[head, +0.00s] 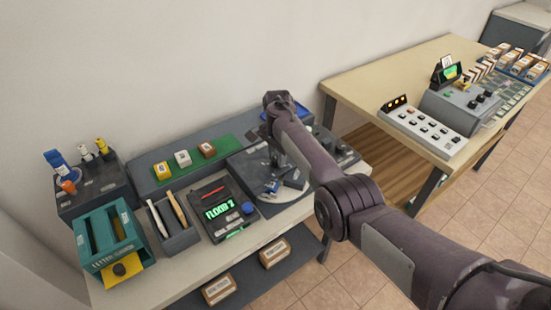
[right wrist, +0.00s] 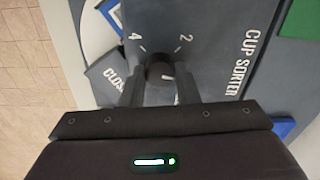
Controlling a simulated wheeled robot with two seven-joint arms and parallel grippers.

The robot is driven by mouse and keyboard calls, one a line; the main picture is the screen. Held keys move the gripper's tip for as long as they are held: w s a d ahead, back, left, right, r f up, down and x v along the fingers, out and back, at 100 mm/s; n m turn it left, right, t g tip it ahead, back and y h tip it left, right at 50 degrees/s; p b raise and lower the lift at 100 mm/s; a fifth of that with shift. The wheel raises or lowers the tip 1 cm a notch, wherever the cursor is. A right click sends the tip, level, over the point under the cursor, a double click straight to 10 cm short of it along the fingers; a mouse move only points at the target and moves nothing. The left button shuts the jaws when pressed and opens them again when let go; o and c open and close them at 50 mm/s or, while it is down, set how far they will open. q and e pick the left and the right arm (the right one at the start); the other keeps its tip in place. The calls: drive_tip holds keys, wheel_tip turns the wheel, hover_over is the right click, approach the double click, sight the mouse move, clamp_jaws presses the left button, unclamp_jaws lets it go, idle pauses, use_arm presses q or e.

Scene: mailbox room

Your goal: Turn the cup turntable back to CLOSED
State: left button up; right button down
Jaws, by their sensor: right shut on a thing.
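The cup turntable is a grey box (head: 245,165) labelled CUP SORTER, with a pale round plate (head: 262,197) at its front. My right arm hides part of it in the head view. In the right wrist view its grey panel (right wrist: 215,60) shows the marks 4 and 2 and a partly covered CLOSED label (right wrist: 113,78). A dark knob (right wrist: 160,66) sits below the 4 and 2 marks, with a short white line on it. My right gripper (right wrist: 160,84) is shut on the knob, one finger on each side. My left gripper is out of view.
A tablet reading FLOOR 2 (head: 222,211) and a grey tray (head: 176,236) stand left of the turntable. A teal letter box (head: 105,240) is farther left. Small blocks lie on a green strip (head: 225,147) behind. A wooden table (head: 385,75) with a button panel (head: 423,124) stands right.

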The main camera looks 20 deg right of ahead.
sight(276, 159)
drive_tip(key=shift+m, duration=1.7)
drive_tip(key=shift+a+m+b, duration=0.1)
drive_tip(key=shift+m+b, duration=0.35)
drive_tip(key=shift+m, duration=1.15)
drive_tip(key=c, duration=1.1)
unclamp_jaws()
wheel_tip(276, 159, up, 8)
drive_tip(key=shift+f, duration=0.1)
drive_tip(key=shift+s+f, duration=0.1)
